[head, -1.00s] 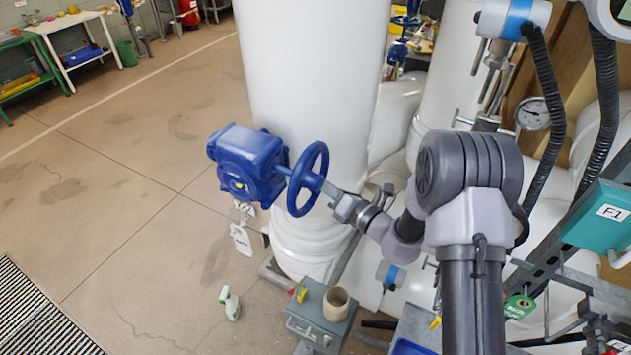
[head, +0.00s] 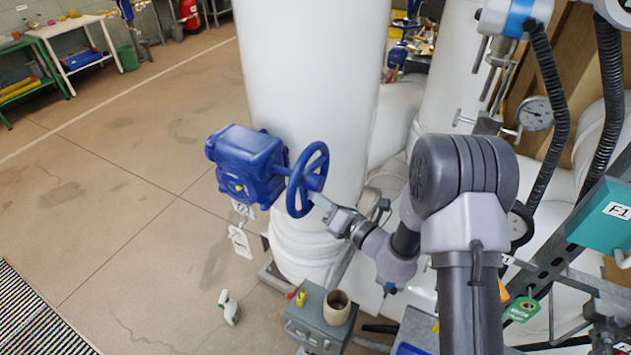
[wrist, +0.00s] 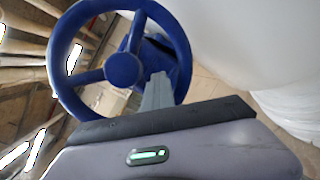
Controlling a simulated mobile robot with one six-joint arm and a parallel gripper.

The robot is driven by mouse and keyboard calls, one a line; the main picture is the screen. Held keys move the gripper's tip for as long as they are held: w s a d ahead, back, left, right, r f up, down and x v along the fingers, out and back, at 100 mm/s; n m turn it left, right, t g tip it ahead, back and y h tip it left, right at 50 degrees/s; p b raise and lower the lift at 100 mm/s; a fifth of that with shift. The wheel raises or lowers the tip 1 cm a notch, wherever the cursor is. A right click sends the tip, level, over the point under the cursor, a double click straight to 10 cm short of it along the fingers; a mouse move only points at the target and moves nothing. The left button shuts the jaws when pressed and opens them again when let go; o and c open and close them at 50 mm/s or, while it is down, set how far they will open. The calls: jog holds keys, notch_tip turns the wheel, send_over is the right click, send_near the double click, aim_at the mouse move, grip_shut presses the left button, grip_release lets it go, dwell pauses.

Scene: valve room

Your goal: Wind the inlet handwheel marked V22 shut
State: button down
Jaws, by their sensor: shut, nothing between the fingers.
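The blue handwheel (head: 294,188) stands upright on the right side of a blue gearbox (head: 246,164), in front of a thick white pipe. In the wrist view the wheel's hub and spokes (wrist: 122,70) fill the upper left. White tags (head: 240,242) hang under the gearbox; their marking is too small to read surely. My gripper (head: 319,201) is at the lower right of the wheel, its fingers shut and empty. In the wrist view the gripper's fingers (wrist: 158,88) overlap the wheel's lower right rim. I cannot tell whether they touch it.
A grey box (head: 318,318) with a beige cup (head: 336,307) stands below the wheel. A spray bottle (head: 228,307) lies on the floor. Pipes, a gauge (head: 534,113) and a teal box (head: 602,222) crowd the right.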

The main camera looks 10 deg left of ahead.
aim_at(303, 199)
jog(key=shift+s+a, duration=0.3)
jog(key=shift+s, duration=0.5)
jog(key=shift+s+a+r, duration=0.25)
jog(key=shift+s+r, duration=0.1)
jog(key=shift+s, duration=0.4)
